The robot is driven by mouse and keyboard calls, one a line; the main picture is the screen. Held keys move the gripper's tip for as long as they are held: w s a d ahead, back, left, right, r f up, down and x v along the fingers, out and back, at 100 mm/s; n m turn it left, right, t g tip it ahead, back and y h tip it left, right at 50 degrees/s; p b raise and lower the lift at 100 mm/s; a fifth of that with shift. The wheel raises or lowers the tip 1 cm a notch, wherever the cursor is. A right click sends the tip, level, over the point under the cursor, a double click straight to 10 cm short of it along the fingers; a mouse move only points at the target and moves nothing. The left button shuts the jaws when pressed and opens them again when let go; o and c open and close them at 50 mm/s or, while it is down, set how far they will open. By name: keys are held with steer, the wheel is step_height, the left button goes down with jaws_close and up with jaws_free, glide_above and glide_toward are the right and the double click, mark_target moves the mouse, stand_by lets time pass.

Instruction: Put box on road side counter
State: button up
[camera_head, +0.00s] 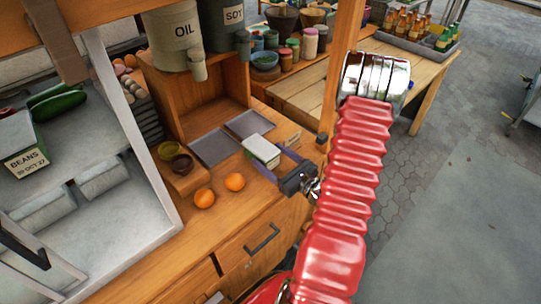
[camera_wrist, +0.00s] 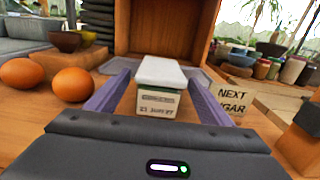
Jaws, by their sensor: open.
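A small box (camera_head: 261,152) with a white lid and green sides stands upright on the wooden counter (camera_head: 240,215), by the grey trays. In the wrist view the same box (camera_wrist: 159,100) shows its printed front label between the two purple fingers. My gripper (camera_head: 266,160) is open, with a finger on either side of the box and visible space at the sides. The gripper also shows in the wrist view (camera_wrist: 160,82). A second box (camera_head: 24,155), marked BEANS, sits inside the grey cabinet at the left. A wooden table (camera_head: 310,98) stands beyond the counter.
Two oranges (camera_head: 219,190) lie left of my gripper, near two small bowls (camera_head: 176,158). OIL (camera_head: 178,38) and SOY-like containers stand on the wooden shelf behind. Several jars (camera_head: 295,45) and a bottle crate (camera_head: 415,38) are farther back. Paved floor is clear at right.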

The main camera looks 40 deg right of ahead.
steer(key=s, duration=1.1)
steer(key=shift+d, duration=0.2)
stand_by(0.5)
